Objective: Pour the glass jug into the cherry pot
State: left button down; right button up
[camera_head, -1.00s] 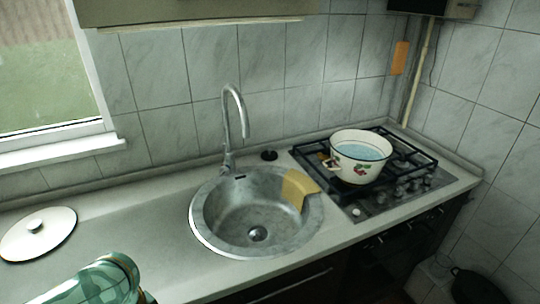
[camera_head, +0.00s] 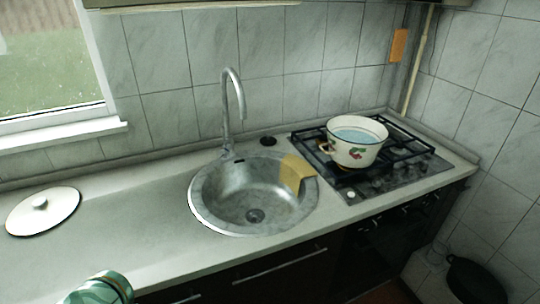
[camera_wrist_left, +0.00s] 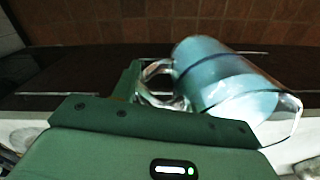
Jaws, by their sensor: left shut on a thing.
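The cherry pot (camera_head: 354,153) is white enamel with a dark rim and a cherry picture. It stands upright on the stove at the right in the head view and has bluish liquid inside. The glass jug (camera_head: 104,288) is greenish and only partly shows at the bottom left edge of the head view. In the left wrist view the jug (camera_wrist_left: 225,80) lies tilted across the picture, with bluish content. My left gripper (camera_wrist_left: 148,92) is shut on its handle; the fingers are partly hidden. The jug is far to the left of the pot. My right gripper is not in view.
A round sink (camera_head: 212,222) with a tall tap (camera_head: 226,115) lies between jug and pot. A yellow cloth-like piece (camera_head: 294,172) hangs over its rim. A white lid (camera_head: 62,207) lies on the left counter. The stove (camera_head: 402,178) has raised black grates.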

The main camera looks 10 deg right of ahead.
aim_at(354, 141)
jog(key=i+l, duration=0.1)
jog(key=l, duration=0.3)
jog(key=l+z, duration=0.1)
jog(key=l, duration=0.3)
jog(key=i+l+z, duration=0.1)
jog(key=l, duration=0.25)
jog(key=i+l, duration=0.15)
jog(key=l, duration=0.25)
jog(key=i+l+z, duration=0.1)
jog(key=l, duration=0.3)
jog(key=i+l, duration=0.15)
jog(key=l, duration=0.2)
jog(key=i+l+z, duration=0.15)
jog(key=l, duration=0.25)
jog(key=i+l, duration=0.1)
jog(key=l, duration=0.25)
